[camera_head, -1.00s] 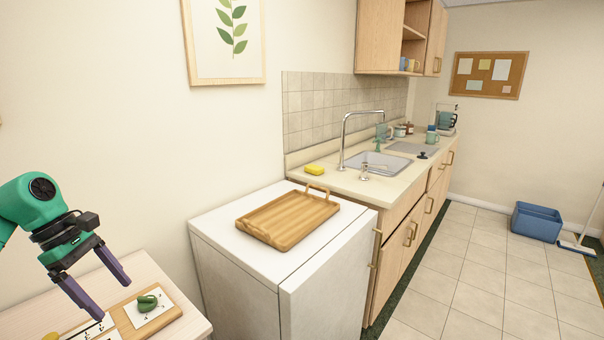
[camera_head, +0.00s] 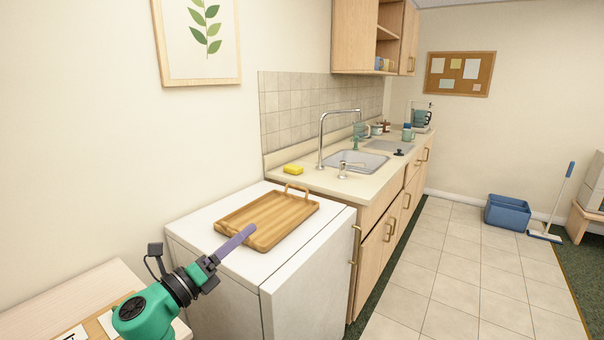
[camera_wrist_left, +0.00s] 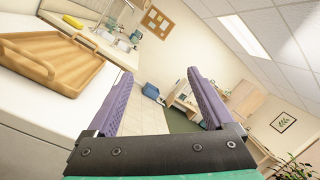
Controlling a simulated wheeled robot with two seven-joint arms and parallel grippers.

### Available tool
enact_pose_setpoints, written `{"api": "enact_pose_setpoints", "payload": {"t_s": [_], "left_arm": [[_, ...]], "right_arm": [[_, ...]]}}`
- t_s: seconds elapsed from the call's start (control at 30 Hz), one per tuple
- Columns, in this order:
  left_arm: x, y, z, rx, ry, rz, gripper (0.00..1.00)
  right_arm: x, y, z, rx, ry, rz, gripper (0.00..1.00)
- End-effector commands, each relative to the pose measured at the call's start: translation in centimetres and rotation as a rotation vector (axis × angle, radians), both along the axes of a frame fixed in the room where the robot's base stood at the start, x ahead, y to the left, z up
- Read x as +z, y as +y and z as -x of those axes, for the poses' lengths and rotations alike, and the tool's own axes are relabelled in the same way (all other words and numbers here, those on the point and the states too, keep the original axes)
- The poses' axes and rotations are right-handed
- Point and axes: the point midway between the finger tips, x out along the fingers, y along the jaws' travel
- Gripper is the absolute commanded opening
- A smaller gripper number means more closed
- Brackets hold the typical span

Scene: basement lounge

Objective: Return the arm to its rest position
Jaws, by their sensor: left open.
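My left arm is green, and its left gripper (camera_head: 232,246) shows purple fingers in front of the white cabinet. In the head view the fingers overlap each other, pointing up and right towards the wooden tray's near edge. In the left wrist view the two purple fingers of the left gripper (camera_wrist_left: 160,95) stand wide apart with nothing between them. My right gripper is in neither view.
A wooden tray (camera_head: 235,219) with handles lies on the white cabinet (camera_head: 189,226). A pale table (camera_head: 60,290) is at the lower left. The sink counter (camera_head: 315,179) runs behind. The tiled floor (camera_head: 450,270) is clear, with a blue bin (camera_head: 507,213) beyond.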

Motion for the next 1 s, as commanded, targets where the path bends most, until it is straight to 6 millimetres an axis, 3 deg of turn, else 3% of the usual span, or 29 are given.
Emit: {"api": "enact_pose_setpoints", "payload": {"t_s": [0.07,0.17,0.2,0.33,0.4,0.53,0.7,0.83,1.0], "left_arm": [[-2.0,2.9,0.1,0.168,0.210,0.385,0.87],[-8.3,7.8,1.9,0.428,0.531,0.867,0.87],[-11.4,9.3,3.4,0.534,0.655,1.031,0.87],[-19.2,11.4,9.0,0.814,0.948,1.380,0.87],[-22.0,11.5,11.9,0.933,1.060,1.499,0.87],[-25.7,11.2,16.9,1.128,1.226,1.652,0.87],[-28.6,10.2,23.1,1.360,1.396,1.783,0.87],[-29.8,9.2,27.7,1.536,1.508,1.849,0.87],[-35.8,9.1,26.4,1.557,1.511,1.821,0.87]], "right_arm": [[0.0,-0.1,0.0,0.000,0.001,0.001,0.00],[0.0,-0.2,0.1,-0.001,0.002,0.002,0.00],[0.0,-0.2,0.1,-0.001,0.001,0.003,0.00],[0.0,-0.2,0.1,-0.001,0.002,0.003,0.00],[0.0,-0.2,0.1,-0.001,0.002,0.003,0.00],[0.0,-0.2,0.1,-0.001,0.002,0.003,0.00],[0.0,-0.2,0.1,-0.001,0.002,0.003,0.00],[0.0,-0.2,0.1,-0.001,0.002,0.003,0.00],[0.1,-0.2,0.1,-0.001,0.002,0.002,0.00]]}}
